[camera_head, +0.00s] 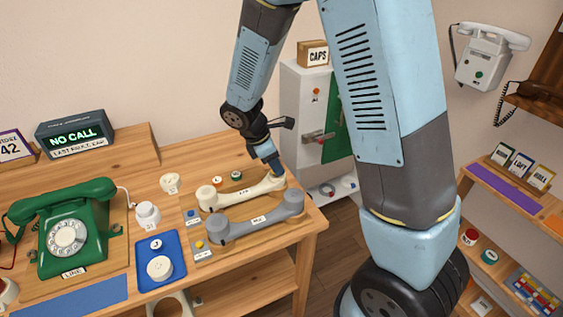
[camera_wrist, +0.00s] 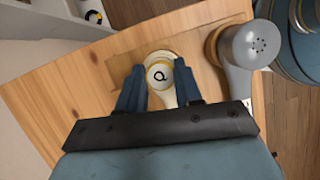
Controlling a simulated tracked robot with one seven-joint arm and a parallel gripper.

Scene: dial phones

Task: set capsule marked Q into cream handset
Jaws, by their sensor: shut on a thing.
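My gripper (camera_head: 275,168) is at the right end of the cream handset (camera_head: 232,195), which lies on a wooden board on the table. In the wrist view, my gripper (camera_wrist: 159,82) is shut on a round capsule marked Q (camera_wrist: 158,75), pale with a gold rim. The capsule is over the end cup of the cream handset (camera_wrist: 167,101). I cannot tell whether it is seated in the cup or just above it.
A grey handset (camera_head: 258,224) lies alongside, its perforated end (camera_wrist: 250,45) close to my gripper in the wrist view. A green dial phone (camera_head: 75,230) and a blue tray (camera_head: 172,277) stand to the left. A grey cabinet (camera_head: 300,110) stands behind the table's right edge.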

